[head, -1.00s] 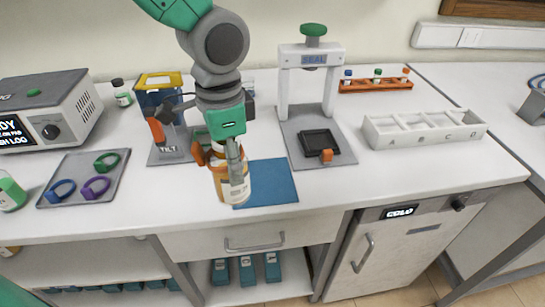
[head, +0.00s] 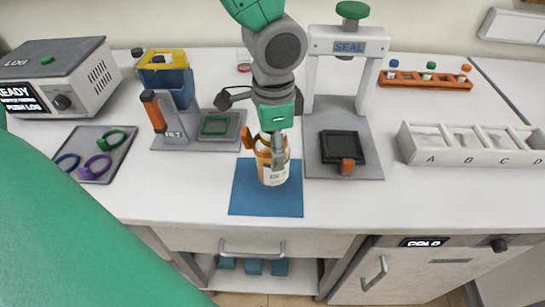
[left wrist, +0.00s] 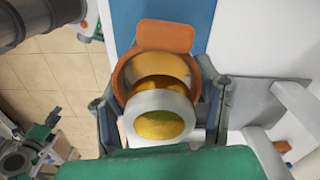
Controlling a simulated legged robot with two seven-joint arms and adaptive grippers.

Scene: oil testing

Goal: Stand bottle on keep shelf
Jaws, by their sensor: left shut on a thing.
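My left gripper (head: 272,145) is shut on a bottle (head: 272,172) with a pale label and an orange collar. The bottle is upright over the blue mat (head: 250,200); I cannot tell whether its base touches it. In the left wrist view the gripper (left wrist: 160,112) has a finger on either side of the bottle (left wrist: 160,122), whose round pale mouth shows amber oil inside. An orange tab sticks out from the collar. A low shelf (head: 290,284) with teal boxes shows under the counter; I cannot tell whether it is the keep shelf. My right gripper is not in view.
The tilt stand (head: 175,100) is left of the bottle. The seal press (head: 346,110) is close on its right. A lettered white rack (head: 470,155) stands farther right. A tray (head: 95,150) with rings is at left. The drawer (head: 240,238) and cold cabinet (head: 400,280) are below.

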